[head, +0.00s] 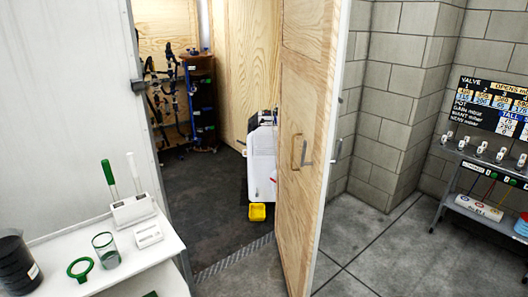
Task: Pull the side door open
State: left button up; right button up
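The side door (312,95) stands ajar at a wide angle, to the right of the doorway. Its wood-faced inner side and its pale edge show. A grey lever handle (307,150) and a wooden pull show on the inner face. Another grey handle (337,150) stands out past the door's edge. A dark latch piece (138,85) is on the left door frame. Neither of my grippers is in view, so I see nothing touching the door.
Through the doorway are a dark floor (205,195), a shelf rack, a white unit (261,165) and a yellow bin (257,212). A white table (60,260) with glassware stands at left. A grey cart (490,215) stands at right. Concrete floor right of the door is clear.

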aim_at(312, 41)
jog(key=i+l+u, duration=0.2)
jog(key=l, duration=0.25)
jog(key=i+l+u, duration=0.2)
jog(key=l, duration=0.3)
jog(key=l+u, duration=0.2)
jog(key=l, duration=0.3)
jog(key=l+u, duration=0.2)
jog(key=l, duration=0.3)
jog(key=i+l, duration=0.1)
jog(key=l, duration=1.1)
jog(key=i, duration=0.05)
